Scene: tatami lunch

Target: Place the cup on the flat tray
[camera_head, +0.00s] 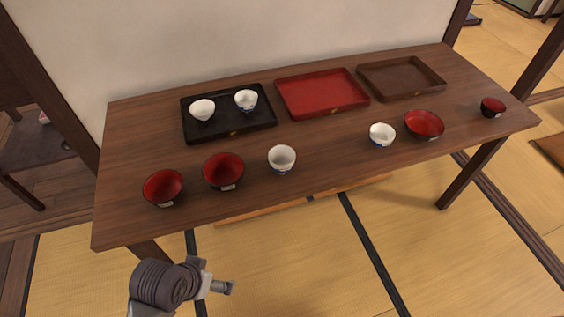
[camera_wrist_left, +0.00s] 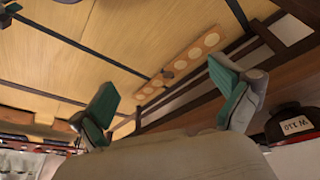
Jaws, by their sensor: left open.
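White cups stand in several places in the head view. One white cup (camera_head: 282,158) is at the table's front middle, and another white cup (camera_head: 382,134) is farther right. Two more, a left one (camera_head: 202,109) and a right one (camera_head: 246,99), stand in the black tray (camera_head: 233,129). A red tray (camera_head: 323,109) and a brown tray (camera_head: 408,93) are empty; all three have raised rims. My left gripper (camera_wrist_left: 168,88) is open and empty in the left wrist view, its green pads apart. My right gripper is out of view.
Two red bowls, one at far left (camera_head: 163,187) and one beside it (camera_head: 223,170), stand near the table's front edge. Another red bowl (camera_head: 425,124) and a small dark red cup (camera_head: 492,107) stand at right. The wooden table (camera_head: 330,155) has bare room between the groups.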

